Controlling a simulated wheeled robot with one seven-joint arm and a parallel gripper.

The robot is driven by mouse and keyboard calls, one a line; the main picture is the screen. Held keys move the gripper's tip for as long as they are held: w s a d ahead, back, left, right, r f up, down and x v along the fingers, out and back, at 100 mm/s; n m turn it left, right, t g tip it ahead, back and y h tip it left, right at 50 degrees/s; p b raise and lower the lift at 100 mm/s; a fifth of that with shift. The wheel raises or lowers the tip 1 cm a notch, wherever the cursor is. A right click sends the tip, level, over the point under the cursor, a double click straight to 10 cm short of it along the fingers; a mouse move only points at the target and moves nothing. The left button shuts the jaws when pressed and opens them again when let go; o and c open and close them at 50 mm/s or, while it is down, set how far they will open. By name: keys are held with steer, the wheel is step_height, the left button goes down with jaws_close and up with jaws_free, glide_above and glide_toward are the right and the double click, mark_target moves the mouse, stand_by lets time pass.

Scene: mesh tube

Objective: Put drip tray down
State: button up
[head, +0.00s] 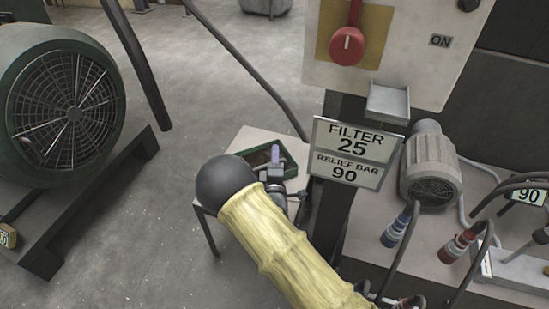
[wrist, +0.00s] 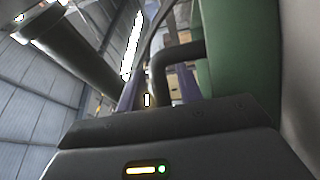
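The drip tray (head: 252,152) looks like a shallow green-rimmed tray with a dark brown inside. In the head view it appears to sit on a small pale table (head: 243,137), partly hidden by my arm. My gripper (head: 275,155) is at its right side, with one purple finger showing. In the wrist view the two purple fingers of my gripper (wrist: 158,92) stand apart. A dark bent bar (wrist: 174,58) runs between them, with background showing beside it. A green surface, probably the drip tray (wrist: 238,55), fills the right. Contact with the bar is unclear.
A post with a sign (head: 352,152) and a control box (head: 385,50) stand right of the small table. A grey motor (head: 430,170) and hoses are farther right. A large green fan-covered machine (head: 65,100) is at left. Open floor (head: 185,110) lies between.

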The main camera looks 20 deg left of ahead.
steer(key=shift+s, duration=0.1)
steer(key=p+v, duration=0.3)
steer(key=v, duration=0.8)
steer(key=shift+s+d, duration=0.2)
steer(key=shift+s, duration=0.2)
steer(key=shift+s+a+f, duration=0.1)
stand_by(1.1)
